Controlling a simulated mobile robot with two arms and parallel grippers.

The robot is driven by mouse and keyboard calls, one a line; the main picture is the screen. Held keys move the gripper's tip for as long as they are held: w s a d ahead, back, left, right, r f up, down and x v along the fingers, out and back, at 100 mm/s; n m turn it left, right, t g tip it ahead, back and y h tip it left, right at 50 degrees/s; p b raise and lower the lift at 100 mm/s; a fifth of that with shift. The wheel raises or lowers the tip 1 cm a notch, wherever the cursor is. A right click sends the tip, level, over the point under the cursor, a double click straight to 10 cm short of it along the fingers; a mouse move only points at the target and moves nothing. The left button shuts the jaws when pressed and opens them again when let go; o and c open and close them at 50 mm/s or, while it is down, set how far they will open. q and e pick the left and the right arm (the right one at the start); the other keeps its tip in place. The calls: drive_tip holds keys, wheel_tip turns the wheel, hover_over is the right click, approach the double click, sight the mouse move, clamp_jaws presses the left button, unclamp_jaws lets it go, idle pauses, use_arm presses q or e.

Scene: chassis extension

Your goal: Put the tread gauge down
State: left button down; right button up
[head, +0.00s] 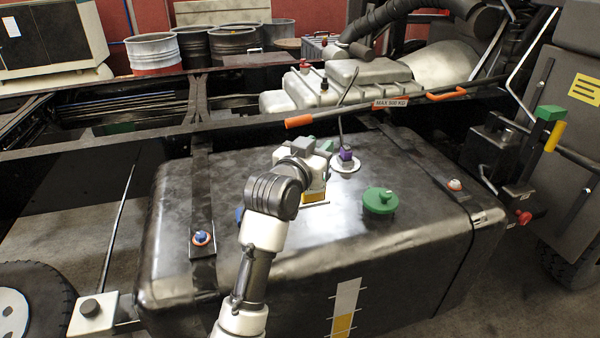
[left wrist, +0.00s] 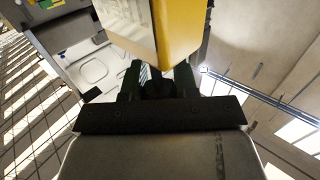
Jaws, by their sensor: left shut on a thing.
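My left gripper (left wrist: 158,82) is shut on the tread gauge (left wrist: 178,32), a block with a yellow side and a pale, shiny face. The gauge fills the upper middle of the left wrist view, between the dark fingers. In the head view my left gripper (head: 325,147) is over the black tank's top, and its fingertips are mostly hidden by the wrist. A small yellow-and-white piece (head: 314,197) shows just below the gripper; I cannot tell whether it is the gauge. My right gripper is not in view.
The black tank (head: 420,190) carries a green cap (head: 380,200) and a purple fitting on a pale disc (head: 345,164). An orange-ended bar (head: 390,103) crosses behind the gripper. A blue-topped bolt (head: 201,238) is on the left strap. Bare tank top lies around the cap.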

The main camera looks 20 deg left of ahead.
sight(310, 198)
use_arm(q)
drive_tip(key=w+a+f, duration=0.4)
drive_tip(key=w+f, duration=0.3)
drive_tip(key=f, duration=0.2)
drive_tip(key=shift+w+f+p, duration=0.25)
drive_tip(key=shift+w+p, duration=0.15)
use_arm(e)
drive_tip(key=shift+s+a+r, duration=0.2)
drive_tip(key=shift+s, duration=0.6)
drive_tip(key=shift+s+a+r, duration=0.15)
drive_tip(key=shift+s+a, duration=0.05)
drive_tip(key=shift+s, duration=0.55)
use_arm(q)
drive_tip(key=c, duration=0.8)
unclamp_jaws()
drive_tip(key=shift+f, duration=0.1)
drive_tip(key=shift+c, duration=0.2)
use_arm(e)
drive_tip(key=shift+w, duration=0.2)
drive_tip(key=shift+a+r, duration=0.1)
use_arm(q)
drive_tip(key=s+a+b, duration=0.1)
drive_tip(key=s+a, duration=0.1)
drive_tip(key=s, duration=0.9)
drive_tip(key=shift+s, duration=0.4)
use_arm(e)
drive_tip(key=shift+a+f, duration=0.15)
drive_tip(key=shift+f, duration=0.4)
